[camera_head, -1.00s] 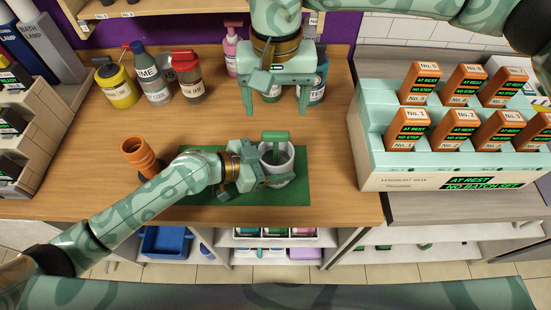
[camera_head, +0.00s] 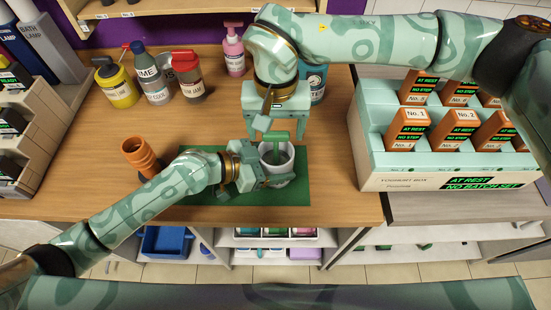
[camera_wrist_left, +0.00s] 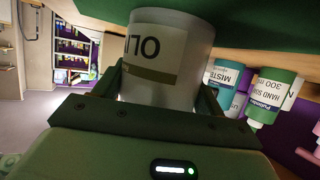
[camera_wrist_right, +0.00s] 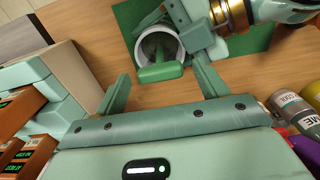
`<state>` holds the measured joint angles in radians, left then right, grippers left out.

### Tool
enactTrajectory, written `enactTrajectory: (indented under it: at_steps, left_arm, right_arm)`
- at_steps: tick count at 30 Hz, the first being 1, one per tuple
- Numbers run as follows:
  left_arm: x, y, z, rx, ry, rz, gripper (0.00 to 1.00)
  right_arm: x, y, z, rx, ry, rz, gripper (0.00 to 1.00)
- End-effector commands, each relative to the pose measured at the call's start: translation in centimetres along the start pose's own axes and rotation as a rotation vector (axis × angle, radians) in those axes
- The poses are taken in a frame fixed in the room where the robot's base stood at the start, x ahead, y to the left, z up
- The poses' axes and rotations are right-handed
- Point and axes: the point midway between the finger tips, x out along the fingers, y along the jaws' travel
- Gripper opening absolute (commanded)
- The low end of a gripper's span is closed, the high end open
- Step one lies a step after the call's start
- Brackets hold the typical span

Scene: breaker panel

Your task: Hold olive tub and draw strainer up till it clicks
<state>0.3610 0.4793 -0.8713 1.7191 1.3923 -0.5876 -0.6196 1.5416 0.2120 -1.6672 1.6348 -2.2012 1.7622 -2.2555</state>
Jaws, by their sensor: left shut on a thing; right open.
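The olive tub (camera_head: 285,172) is a white pot standing on the green mat (camera_head: 296,196); its label reads "OLI" in the left wrist view (camera_wrist_left: 155,52). The strainer's green T-shaped handle (camera_head: 277,137) sticks up out of the tub's open mouth. My left gripper (camera_head: 262,178) is shut around the tub's side. My right gripper (camera_head: 280,136) is open, pointing down above the tub. In the right wrist view the handle (camera_wrist_right: 160,73) lies between and just beyond its spread fingers, with no contact clear. The strainer's lower part is hidden inside the tub.
An orange stacked cup (camera_head: 140,152) stands left of the mat. Several bottles (camera_head: 155,88) and a pink pump bottle (camera_head: 233,55) stand at the back. A pale green box with orange units (camera_head: 400,170) is at the right. Bare wood (camera_head: 325,130) lies between the mat and box.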

Motion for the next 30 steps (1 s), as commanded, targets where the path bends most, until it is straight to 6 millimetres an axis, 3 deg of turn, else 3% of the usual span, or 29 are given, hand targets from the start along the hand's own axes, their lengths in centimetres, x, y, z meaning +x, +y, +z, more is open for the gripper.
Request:
enactTrajectory:
  at_steps: [1, 6, 11, 30]
  left_arm:
    - [0.0, 0.0, 0.0, 0.000, 0.001, 0.000, 0.43]
    - [0.0, 0.0, 0.0, 0.000, 0.001, 0.000, 0.43]
    - [0.0, 0.0, 0.0, 0.000, 0.001, 0.000, 0.43]
    - [0.0, 0.0, 0.1, 0.000, -0.001, 0.000, 0.43]
  right_arm:
    - [0.0, 0.0, 0.0, 0.000, 0.000, 0.000, 0.67]
    - [0.0, 0.0, 0.0, 0.000, 0.000, 0.000, 0.23]
    - [-0.2, 0.0, 0.0, 0.000, 0.000, 0.000, 0.23]
    - [-4.0, 0.0, 0.0, -0.001, 0.000, -0.001, 0.23]
